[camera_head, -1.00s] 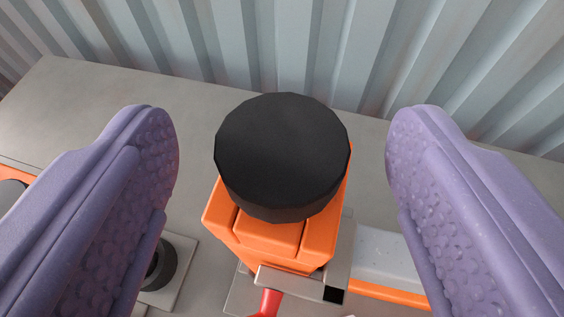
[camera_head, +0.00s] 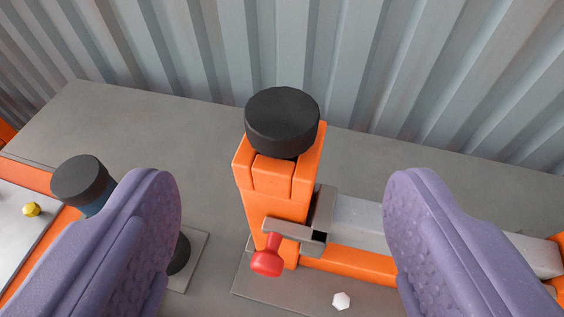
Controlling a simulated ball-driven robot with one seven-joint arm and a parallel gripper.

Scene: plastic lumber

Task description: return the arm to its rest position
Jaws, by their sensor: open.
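My gripper (camera_head: 284,245) shows as two purple padded fingers, wide apart with nothing between them that they touch. Beyond and between the fingers stands an orange post (camera_head: 275,190) with a round black cap (camera_head: 282,120) on top. The post is apart from both fingers. The rest of my arm is not visible.
A grey bracket and a red knob (camera_head: 267,262) sit on the post's front. A grey and orange rail (camera_head: 355,225) runs right, behind the right finger. At left are a dark-capped cylinder (camera_head: 82,180) and a yellow knob (camera_head: 31,209). A corrugated wall (camera_head: 300,50) closes the back.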

